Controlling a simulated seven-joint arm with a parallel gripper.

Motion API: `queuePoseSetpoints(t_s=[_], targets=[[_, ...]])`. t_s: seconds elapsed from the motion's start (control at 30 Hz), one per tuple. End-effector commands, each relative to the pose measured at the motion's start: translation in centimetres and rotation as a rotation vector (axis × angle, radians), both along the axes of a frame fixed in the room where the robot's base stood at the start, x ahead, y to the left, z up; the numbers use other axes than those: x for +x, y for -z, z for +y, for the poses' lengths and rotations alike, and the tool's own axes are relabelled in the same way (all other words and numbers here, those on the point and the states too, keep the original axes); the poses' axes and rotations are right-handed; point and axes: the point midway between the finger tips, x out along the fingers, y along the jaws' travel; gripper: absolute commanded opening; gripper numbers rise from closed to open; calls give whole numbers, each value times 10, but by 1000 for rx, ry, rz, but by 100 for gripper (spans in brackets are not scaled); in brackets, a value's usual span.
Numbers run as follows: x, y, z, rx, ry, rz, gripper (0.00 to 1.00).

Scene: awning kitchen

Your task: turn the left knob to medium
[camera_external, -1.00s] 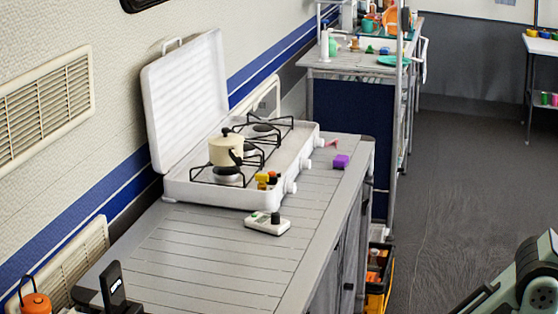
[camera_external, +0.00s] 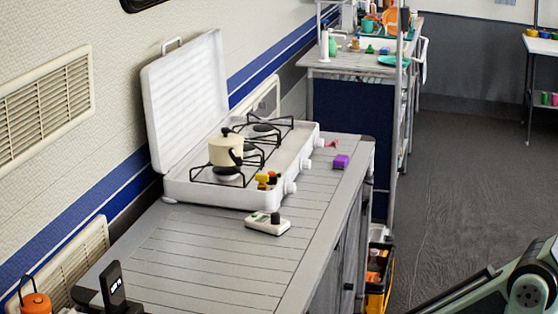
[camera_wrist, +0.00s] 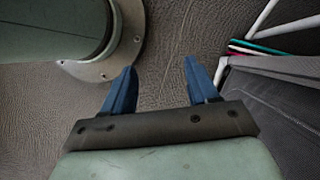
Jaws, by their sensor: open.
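The white camping stove (camera_external: 215,193) stands on the slatted counter with its lid raised. Its white knobs sit along the right-hand front edge: a near knob (camera_external: 290,187), a middle knob (camera_external: 305,164) and a far knob (camera_external: 318,142). Their settings are too small to read. A cream pot (camera_external: 226,150) stands on the near burner. My gripper (camera_wrist: 158,82) shows in the wrist view, with two blue fingers apart and nothing between them, above the grey floor. In the external view only part of my arm shows at the lower right, well away from the stove.
A white device with a black knob (camera_external: 267,224) lies on the counter before the stove. A purple block (camera_external: 341,161) lies to the stove's right. Small yellow and dark objects (camera_external: 266,179) sit at the stove's front edge. A yellow-black crate (camera_external: 378,278) stands beside the counter. The near counter top is mostly clear.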

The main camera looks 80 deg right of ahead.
Motion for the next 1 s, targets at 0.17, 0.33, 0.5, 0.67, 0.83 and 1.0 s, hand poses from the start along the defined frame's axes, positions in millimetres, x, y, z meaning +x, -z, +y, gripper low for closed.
queuePoseSetpoints(t_s=[0.17, 0.33, 0.5, 0.67, 0.83, 1.0], targets=[[38, -6, -41, 4, 355, -6, 59], [67, -17, -86, 29, 683, -1, 59], [90, -30, -139, 74, 1008, 10, 59], [105, -46, -196, 136, 1309, 26, 59], [116, -75, -270, 210, 1620, 14, 59], [129, -122, -340, 205, 1793, -99, 59]])
